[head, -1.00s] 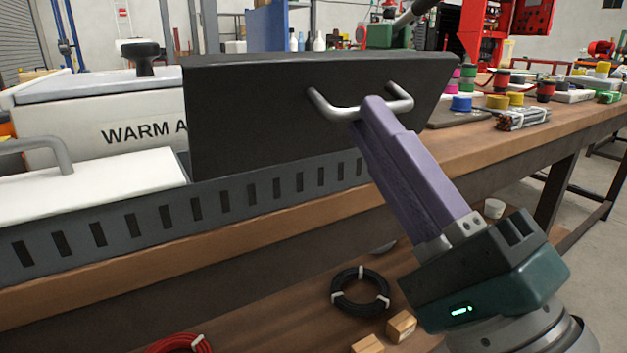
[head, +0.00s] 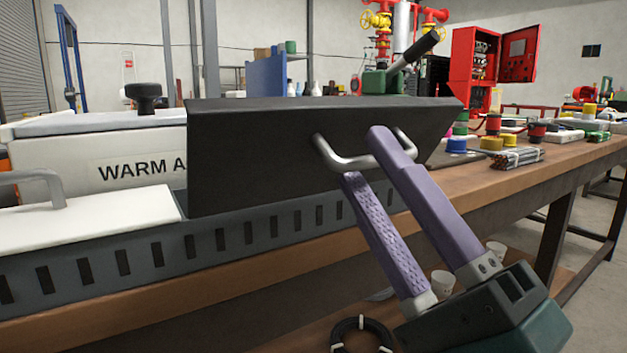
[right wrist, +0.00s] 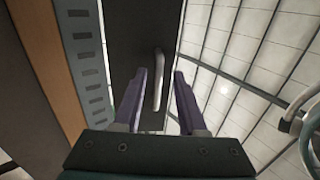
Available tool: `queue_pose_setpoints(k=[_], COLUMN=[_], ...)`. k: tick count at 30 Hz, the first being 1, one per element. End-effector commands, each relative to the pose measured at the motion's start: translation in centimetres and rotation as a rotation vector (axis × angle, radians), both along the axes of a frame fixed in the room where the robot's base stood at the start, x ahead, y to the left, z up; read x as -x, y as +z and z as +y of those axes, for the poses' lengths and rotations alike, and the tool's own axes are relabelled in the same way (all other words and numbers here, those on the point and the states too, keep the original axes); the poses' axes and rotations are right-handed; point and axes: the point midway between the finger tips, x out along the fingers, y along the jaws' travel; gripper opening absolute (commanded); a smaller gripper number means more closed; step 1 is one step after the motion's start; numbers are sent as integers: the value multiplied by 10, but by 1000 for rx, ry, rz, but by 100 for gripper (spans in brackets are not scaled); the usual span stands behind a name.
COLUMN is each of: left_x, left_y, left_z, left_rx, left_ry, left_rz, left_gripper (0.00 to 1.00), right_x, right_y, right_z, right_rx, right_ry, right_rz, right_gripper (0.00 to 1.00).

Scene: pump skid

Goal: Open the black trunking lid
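The black trunking lid (head: 260,155) is raised and stands steeply tilted above the slotted grey trunking (head: 205,238). Its grey metal handle (head: 328,150) is on the face toward me. My right gripper (head: 363,156) is open at the handle, one purple finger on either side of the bar. The upper finger hides part of the handle. My left gripper is not in view.
A white lid (head: 110,208) with a handle covers the trunking at left. Behind it stands a white box (head: 60,155) marked "WARM A". Colored spools and parts lie on the wooden bench (head: 500,178) at right. A black cable coil (head: 362,335) lies below.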

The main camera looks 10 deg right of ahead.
Motion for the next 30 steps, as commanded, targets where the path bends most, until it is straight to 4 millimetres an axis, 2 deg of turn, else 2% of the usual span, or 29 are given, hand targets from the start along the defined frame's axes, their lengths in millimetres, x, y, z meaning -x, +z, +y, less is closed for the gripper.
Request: queue_pose_setpoints(k=[10, 21, 25, 30], left_x=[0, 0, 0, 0], left_y=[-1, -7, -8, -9], left_z=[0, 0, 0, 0], left_rx=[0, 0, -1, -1], left_ry=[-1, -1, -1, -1], left_rz=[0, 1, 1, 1], left_gripper=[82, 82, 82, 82], right_x=[5, 56, 68, 73], right_y=[-5, -50, -59, -62], right_z=[-2, -21, -25, -27], right_rx=[0, 2, 1, 0], right_ry=[-1, 0, -1, 0], right_rz=[2, 5, 2, 0], right_gripper=[42, 42, 42, 42])
